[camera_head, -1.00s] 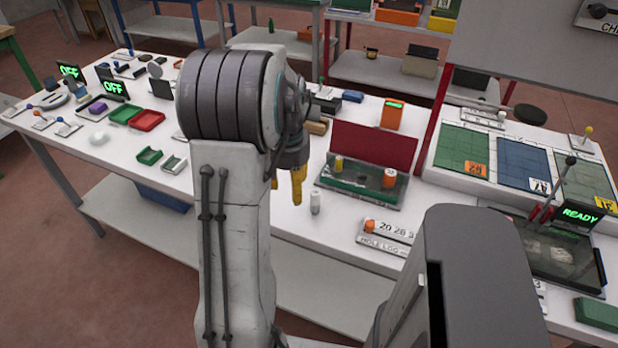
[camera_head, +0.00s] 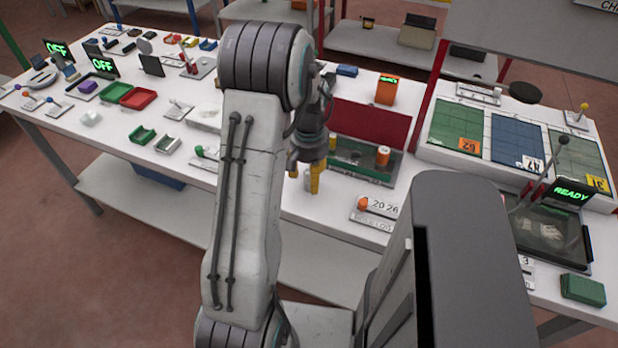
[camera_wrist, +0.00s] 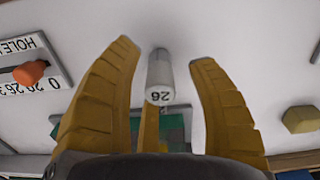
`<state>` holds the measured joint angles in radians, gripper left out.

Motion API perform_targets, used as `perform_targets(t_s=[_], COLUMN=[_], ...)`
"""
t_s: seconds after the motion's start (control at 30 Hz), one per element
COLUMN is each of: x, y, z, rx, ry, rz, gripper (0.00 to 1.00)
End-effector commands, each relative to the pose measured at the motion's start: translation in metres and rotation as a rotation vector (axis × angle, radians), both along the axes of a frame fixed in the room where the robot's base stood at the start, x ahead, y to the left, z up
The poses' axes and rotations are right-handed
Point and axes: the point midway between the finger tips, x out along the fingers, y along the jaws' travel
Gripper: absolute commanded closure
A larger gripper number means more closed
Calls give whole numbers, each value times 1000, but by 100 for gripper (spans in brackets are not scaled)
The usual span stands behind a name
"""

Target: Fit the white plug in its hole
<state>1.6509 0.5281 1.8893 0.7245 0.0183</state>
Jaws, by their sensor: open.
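The white plug, marked 26, shows in the wrist view (camera_wrist: 160,74) between my spread yellow fingers. In the head view its small pale body (camera_head: 307,182) is partly hidden by my fingers. My gripper (camera_head: 304,183) is open above the white bench, with its fingers around the plug; I cannot tell whether any finger touches it. The wrist view shows the gripper (camera_wrist: 164,52) with one finger partly behind the plug. The green fixture (camera_head: 350,158) stands just beyond, holding an orange plug (camera_head: 382,157). A yellow plug (camera_head: 333,142) shows beside my fingers. The empty hole is not clearly visible.
A hole log plate (camera_head: 372,218) with an orange knob lies right of my gripper. A dark red panel (camera_head: 371,129) stands behind the fixture, with an orange box (camera_head: 386,91) farther back. Green and red trays (camera_head: 140,97) lie at left.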

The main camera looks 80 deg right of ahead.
Motion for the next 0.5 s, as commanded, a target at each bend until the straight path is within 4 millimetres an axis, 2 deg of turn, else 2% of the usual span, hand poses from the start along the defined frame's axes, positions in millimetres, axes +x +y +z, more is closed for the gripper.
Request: perform_targets(t_s=[0.1,0.37,0.4,0.5], x=[0,0,0,0], y=[0,0,0,0], z=[-7,-9,-9,-9], rx=[1,0,0,0], ry=[0,0,0,0], rz=[0,0,0,0], gripper=[47,47,44,53])
